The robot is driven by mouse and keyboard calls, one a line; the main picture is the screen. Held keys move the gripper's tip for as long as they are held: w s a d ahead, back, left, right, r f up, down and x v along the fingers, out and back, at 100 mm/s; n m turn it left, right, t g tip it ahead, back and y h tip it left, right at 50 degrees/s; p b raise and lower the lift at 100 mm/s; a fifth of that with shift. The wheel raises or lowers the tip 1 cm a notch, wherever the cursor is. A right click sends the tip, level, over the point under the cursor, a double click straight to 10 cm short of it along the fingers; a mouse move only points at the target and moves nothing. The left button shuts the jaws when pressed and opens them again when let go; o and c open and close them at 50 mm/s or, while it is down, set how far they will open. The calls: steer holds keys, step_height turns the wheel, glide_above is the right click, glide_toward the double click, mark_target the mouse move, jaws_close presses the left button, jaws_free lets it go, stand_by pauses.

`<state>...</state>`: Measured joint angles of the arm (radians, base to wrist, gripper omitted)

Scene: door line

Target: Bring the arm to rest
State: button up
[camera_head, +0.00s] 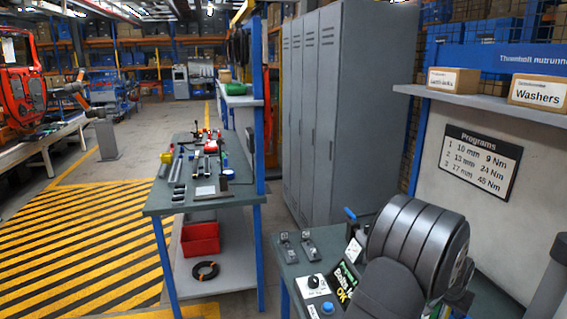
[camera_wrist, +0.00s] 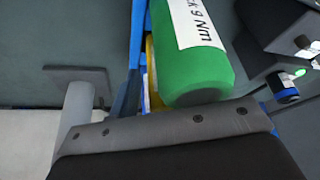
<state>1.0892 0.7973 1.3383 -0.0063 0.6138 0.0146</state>
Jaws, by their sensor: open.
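My arm (camera_head: 415,235) shows as thick grey links at the lower right of the head view, over the near bench (camera_head: 335,240). In the wrist view, the grey screwed bar of my gripper (camera_wrist: 160,130) crosses the bottom; its fingertips cannot be made out clearly. My gripper is open. A green cylinder (camera_wrist: 195,70) with a white label reading "9 Nm" lies just beyond the bar. Nothing is seen held. In the head view my gripper is hidden behind the arm.
A shelf (camera_head: 490,103) with boxes and a programs sign (camera_head: 480,161) are at right. Grey lockers (camera_head: 345,110) and a tool bench (camera_head: 205,205) stand beyond.

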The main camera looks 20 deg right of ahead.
steer(key=shift+r, duration=1.6)
